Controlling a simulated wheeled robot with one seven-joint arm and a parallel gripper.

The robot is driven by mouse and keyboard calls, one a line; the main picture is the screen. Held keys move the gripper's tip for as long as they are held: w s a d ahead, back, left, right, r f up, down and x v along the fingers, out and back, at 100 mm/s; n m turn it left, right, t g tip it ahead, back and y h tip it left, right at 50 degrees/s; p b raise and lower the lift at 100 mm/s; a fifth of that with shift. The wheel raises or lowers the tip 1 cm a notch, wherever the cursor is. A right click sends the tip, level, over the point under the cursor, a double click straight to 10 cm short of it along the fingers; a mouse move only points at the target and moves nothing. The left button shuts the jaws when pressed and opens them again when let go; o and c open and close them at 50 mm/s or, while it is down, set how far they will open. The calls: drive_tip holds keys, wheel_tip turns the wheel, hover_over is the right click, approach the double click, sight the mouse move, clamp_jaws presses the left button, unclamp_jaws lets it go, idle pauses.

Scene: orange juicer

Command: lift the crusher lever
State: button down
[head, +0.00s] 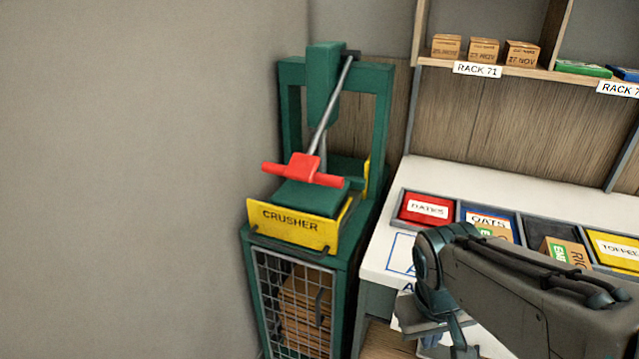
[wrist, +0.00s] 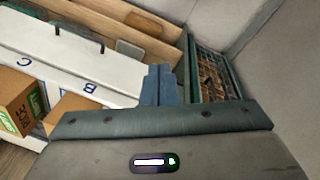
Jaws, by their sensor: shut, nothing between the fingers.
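The crusher (head: 292,222) is a green frame with a yellow labelled front, at the centre-left of the head view. Its lever (head: 332,105) is a grey rod running from the top of the frame down to a red T-shaped handle (head: 303,171). The handle hangs low, just above the green block and yellow panel. My gripper shows in the wrist view (wrist: 158,86) with its fingers together and nothing between them. It is to the right of the crusher and below the handle, apart from the lever. In the head view my arm partly hides it.
A white counter (head: 462,176) with labelled bins, including a red one (head: 428,208), stands right of the crusher. A shelf (head: 500,66) with small boxes is above it. A mesh-fronted cage (head: 292,300) forms the crusher's base. A bare wall closes off the left.

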drive_tip(key=w+d+f+n+g+h+b, duration=0.1)
drive_tip(key=w+d+f+n+g+h, duration=0.1)
drive_tip(key=w+d+f+n+h, duration=0.35)
drive_tip(key=w+a+r+n+t+h, duration=0.3)
drive_tip(key=w+n+t+h, duration=0.15)
drive_tip(key=n+h, duration=0.3)
drive_tip(key=w+a+n+t+y+b, duration=0.1)
drive_tip(key=w+a+n+t+y, duration=0.2)
drive_tip(key=w+a+n+t, duration=0.2)
drive_tip(key=w+a+r+n+t+y+b, duration=0.1)
drive_tip(key=w+a+n+t+y, duration=0.2)
drive_tip(key=a+n+t, duration=0.9)
drive_tip(key=w+a+t, duration=0.1)
drive_tip(key=a, duration=0.5)
drive_tip(key=shift+w+y, duration=0.3)
drive_tip(key=shift+w, duration=0.1)
